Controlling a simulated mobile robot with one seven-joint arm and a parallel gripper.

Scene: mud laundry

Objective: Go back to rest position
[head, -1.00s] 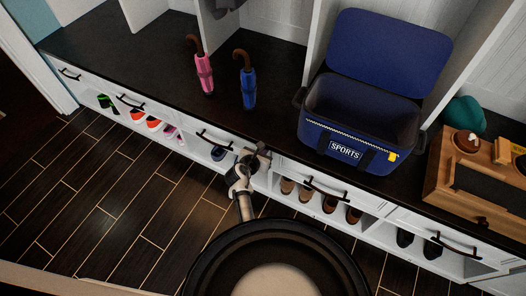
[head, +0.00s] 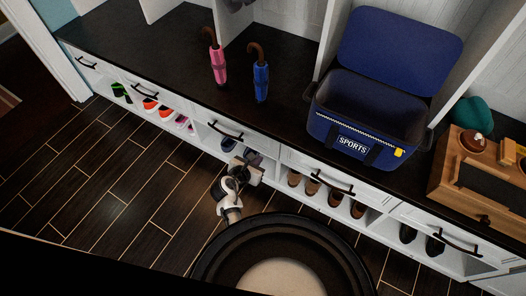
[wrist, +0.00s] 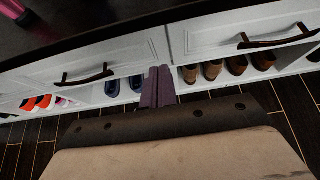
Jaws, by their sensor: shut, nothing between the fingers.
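My gripper (head: 250,166) is in front of the white bench's lower shelf in the head view, over the dark plank floor. In the wrist view its two fingers (wrist: 158,86) are pressed together with nothing between them. They point at the bench front, between a drawer with a black handle and the shoe cubbies. The gripper is apart from the countertop and its items.
A pink umbrella (head: 217,62), a blue umbrella (head: 261,80) and an open blue sports bag (head: 366,115) stand on the dark countertop (head: 160,50). A wooden box (head: 470,185) is at right. Shoes (head: 335,197) fill the cubbies. The floor (head: 110,195) at left is clear.

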